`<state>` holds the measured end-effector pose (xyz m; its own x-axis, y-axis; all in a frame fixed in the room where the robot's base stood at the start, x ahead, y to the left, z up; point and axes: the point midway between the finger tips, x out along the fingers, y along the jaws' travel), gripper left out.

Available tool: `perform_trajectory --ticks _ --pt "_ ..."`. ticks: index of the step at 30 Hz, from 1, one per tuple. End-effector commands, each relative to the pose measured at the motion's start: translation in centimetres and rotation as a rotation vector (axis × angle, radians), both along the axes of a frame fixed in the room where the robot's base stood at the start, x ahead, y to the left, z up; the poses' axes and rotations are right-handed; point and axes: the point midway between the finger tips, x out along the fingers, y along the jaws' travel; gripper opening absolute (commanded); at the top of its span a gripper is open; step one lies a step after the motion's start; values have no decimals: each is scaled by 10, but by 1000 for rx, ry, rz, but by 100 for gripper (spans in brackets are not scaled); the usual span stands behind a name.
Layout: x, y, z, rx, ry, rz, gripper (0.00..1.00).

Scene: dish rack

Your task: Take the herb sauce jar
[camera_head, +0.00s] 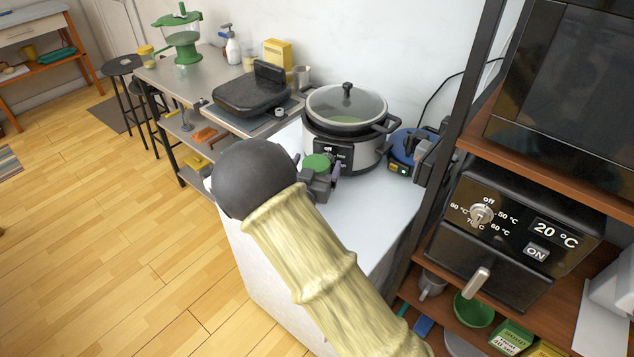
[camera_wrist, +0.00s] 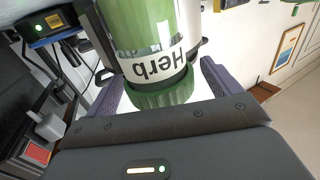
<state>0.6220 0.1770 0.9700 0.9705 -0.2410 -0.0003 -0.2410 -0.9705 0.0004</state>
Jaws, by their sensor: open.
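The herb sauce jar (camera_wrist: 152,62) fills the top middle of the wrist view. It has a green body, a white label reading "Herb" and a green ribbed lid, and it appears upside down there. In the head view only its green lid (camera_head: 317,161) shows clearly, in front of the cooker on the white counter. My gripper (camera_head: 318,172) is at the jar, with its purple fingers apart on either side of the lid. In the wrist view my gripper (camera_wrist: 160,78) is open around the jar, with gaps visible beside it. The jar's lower body is hidden in the head view.
A cooker (camera_head: 345,125) with a glass lid stands just behind the jar. A blue device (camera_head: 408,148) is to its right, near the shelf post. A black grill (camera_head: 252,92) stands at the left. The oven shelf (camera_head: 520,225) bounds the right side.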

Motion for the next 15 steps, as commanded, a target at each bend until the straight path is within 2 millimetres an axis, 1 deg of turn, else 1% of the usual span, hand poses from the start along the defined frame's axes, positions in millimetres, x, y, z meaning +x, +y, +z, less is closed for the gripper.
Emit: perform_trajectory --ticks 5,8,9,11,15 --pt "0 0 0 0 0 0 89" --pt "0 0 0 0 0 0 72" --pt "0 0 0 0 0 0 64" --pt "0 0 0 0 0 0 52" --pt "0 0 0 0 0 0 25"
